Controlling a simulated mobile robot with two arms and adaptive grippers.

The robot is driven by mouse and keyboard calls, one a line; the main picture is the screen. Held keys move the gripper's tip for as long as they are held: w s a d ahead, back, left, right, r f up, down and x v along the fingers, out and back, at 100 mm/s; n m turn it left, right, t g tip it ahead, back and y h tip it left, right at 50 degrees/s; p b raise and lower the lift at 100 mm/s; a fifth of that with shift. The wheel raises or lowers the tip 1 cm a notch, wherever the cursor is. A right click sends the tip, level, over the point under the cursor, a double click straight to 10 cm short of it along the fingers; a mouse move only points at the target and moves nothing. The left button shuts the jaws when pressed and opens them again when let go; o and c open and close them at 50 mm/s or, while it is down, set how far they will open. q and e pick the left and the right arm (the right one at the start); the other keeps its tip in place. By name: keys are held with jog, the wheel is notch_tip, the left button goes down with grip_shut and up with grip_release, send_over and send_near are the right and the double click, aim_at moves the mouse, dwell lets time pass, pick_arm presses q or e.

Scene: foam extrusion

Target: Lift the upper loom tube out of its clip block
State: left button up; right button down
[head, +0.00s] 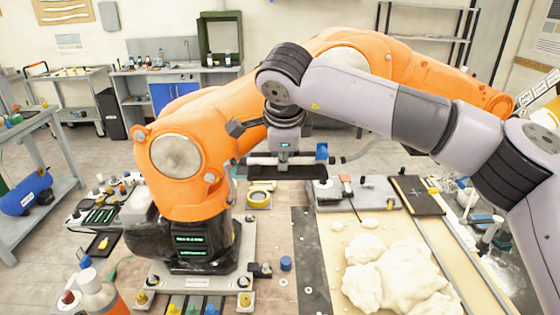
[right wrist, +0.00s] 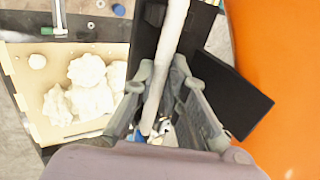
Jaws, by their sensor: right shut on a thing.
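The pale grey loom tube (right wrist: 172,40) runs lengthwise through the right wrist view, between the fingers of my right gripper (right wrist: 163,72). The gripper is shut on it. In the head view my right gripper (head: 283,160) points down in front of the orange robot arm, at a dark crosswise bar (head: 290,173). Dark block-like parts (right wrist: 240,98) lie beside and behind the tube in the wrist view. Whether the tube still sits in a clip cannot be told. My left gripper is not in view.
The large orange robot arm (head: 178,157) stands close on the left and arches behind my right arm. A board (head: 335,262) with white foam lumps (head: 400,278) lies at the lower right. A black plate (head: 417,195) lies behind the foam.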

jog(key=shift+a+r, duration=0.15)
jog(key=shift+r, duration=0.05)
jog(key=shift+r, duration=0.15)
jog(key=c, duration=1.9)
grip_release()
jog(key=shift+w, duration=0.15)
jog(key=o, duration=0.4)
jog(key=shift+s+a, duration=0.1)
jog(key=shift+s, duration=0.1)
jog(key=shift+w, duration=0.1)
